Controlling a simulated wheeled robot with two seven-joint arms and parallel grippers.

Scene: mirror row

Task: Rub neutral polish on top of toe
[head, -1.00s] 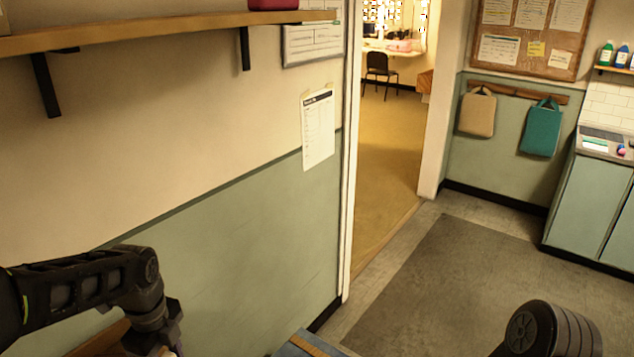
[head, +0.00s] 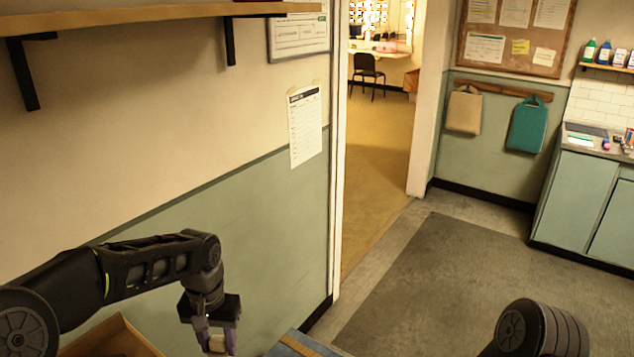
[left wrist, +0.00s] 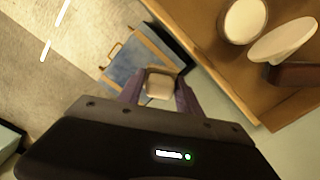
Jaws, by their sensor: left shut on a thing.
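My left gripper (head: 216,343) is low in the head view, pointing down, its purple fingers shut on a small pale block (head: 217,344). The left wrist view shows the same pale block (left wrist: 160,86) between the fingertips (left wrist: 160,90), clear of other things as far as I can tell. At the upper right of that view, a round tin with pale contents (left wrist: 243,20) and a pale disc like a lid (left wrist: 283,40) are at a wooden surface (left wrist: 215,70). I cannot read which polish it is. No shoe or toe is recognisable. My right gripper is out of view.
A dark reddish-brown block (left wrist: 292,74) lies beside the pale disc. A blue, wood-edged case or panel (left wrist: 135,65) is below the gripper. A wooden tray or box (head: 112,338) shows at the lower left. A wall shelf (head: 130,20) is above; the grey floor mat (head: 440,280) is clear.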

